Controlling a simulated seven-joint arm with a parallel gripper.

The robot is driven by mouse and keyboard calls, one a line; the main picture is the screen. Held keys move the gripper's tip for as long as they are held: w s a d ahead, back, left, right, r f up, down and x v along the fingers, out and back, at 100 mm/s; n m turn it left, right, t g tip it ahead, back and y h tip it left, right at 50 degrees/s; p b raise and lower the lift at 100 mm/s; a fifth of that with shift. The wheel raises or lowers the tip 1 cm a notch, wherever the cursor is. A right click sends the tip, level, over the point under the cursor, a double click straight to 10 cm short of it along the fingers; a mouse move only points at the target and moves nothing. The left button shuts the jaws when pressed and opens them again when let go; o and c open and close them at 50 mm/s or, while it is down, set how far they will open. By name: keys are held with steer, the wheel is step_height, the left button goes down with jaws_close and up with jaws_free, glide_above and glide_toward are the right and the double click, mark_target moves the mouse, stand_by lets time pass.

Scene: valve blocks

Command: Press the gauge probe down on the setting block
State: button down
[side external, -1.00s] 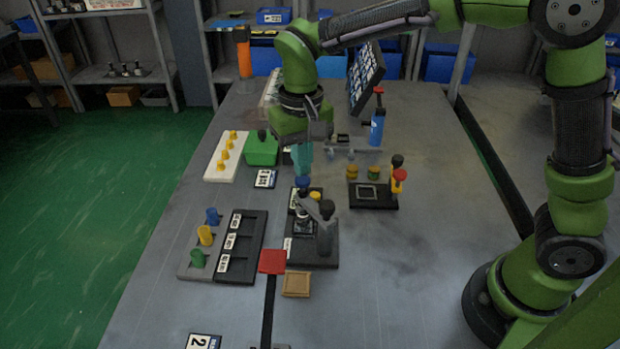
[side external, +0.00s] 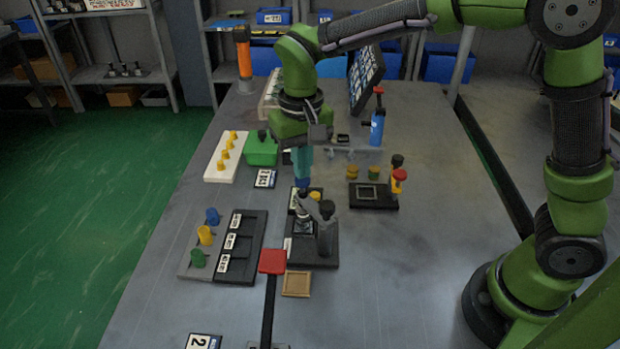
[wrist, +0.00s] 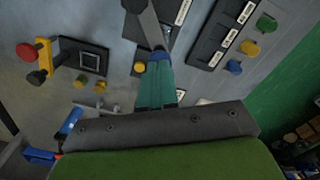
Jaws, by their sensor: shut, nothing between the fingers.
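The gauge stand (side external: 312,252) has a dark base, an upright dark post and a grey arm reaching left from the post. The arm also shows at the top of the wrist view (wrist: 150,24). My gripper (side external: 303,178) points down over the far end of the stand, its teal fingers shut and empty. A blue piece (wrist: 158,54) sits right at the fingertips; whether it is the probe's top or part of the fingers I cannot tell. A yellow knob (side external: 315,196) is just beside it. The setting block and probe tip under the arm cannot be made out clearly.
A black labelled tray (side external: 241,246) with coloured knobs lies left of the stand. A red pad (side external: 272,261) and a wooden tray (side external: 296,284) are in front. A black fixture (side external: 373,196) stands to the right, a green bin (side external: 261,151) behind left. The front right table is clear.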

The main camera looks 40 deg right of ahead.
steer(key=shift+f, duration=0.95)
stand_by(0.3)
steer(key=shift+r, duration=0.15)
stand_by(0.4)
steer(key=shift+r, duration=1.1)
steer(key=shift+s+d+r, duration=0.15)
steer(key=shift+d+r, duration=0.05)
steer(key=shift+r, duration=0.05)
steer(key=s+d+r+t+y, duration=0.1)
steer(key=s+d+r+t, duration=0.2)
steer(key=s+d, duration=0.2)
steer(key=s+d+r+m+t+y, duration=0.1)
steer(key=s+d+r+t, duration=0.2)
steer(key=s+d, duration=0.3)
steer(key=s+t, duration=0.1)
steer(key=s, duration=0.3)
steer(key=shift+s+d+r, duration=0.2)
steer(key=shift+d+r, duration=0.05)
steer(key=shift+r, duration=0.15)
